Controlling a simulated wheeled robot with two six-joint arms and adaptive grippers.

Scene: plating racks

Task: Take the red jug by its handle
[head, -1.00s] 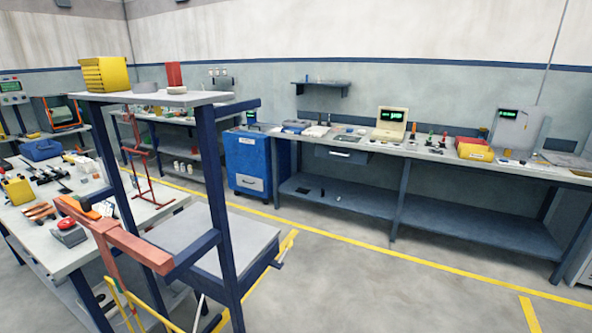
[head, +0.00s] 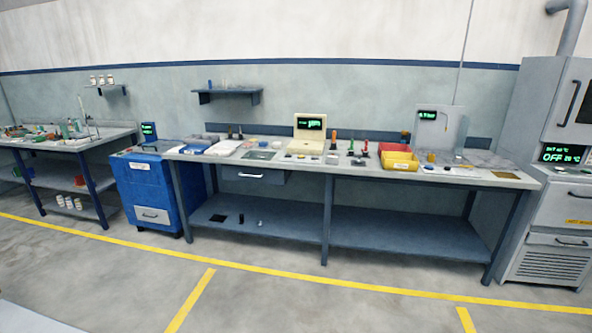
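I cannot make out a red jug with a handle in the head view now. Neither of my grippers shows in it. The long bench (head: 345,160) against the back wall carries many small items, too small to tell one by one. Small red-topped and green items (head: 358,155) stand near its middle. A yellow bin (head: 400,161) stands right of them, with something red behind it.
A blue cabinet (head: 148,187) stands at the long bench's left end. Another bench (head: 70,140) is at the far left. A grey oven-like machine (head: 556,190) reading OFF stands at the right. Open floor (head: 300,305) with yellow lines lies in front.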

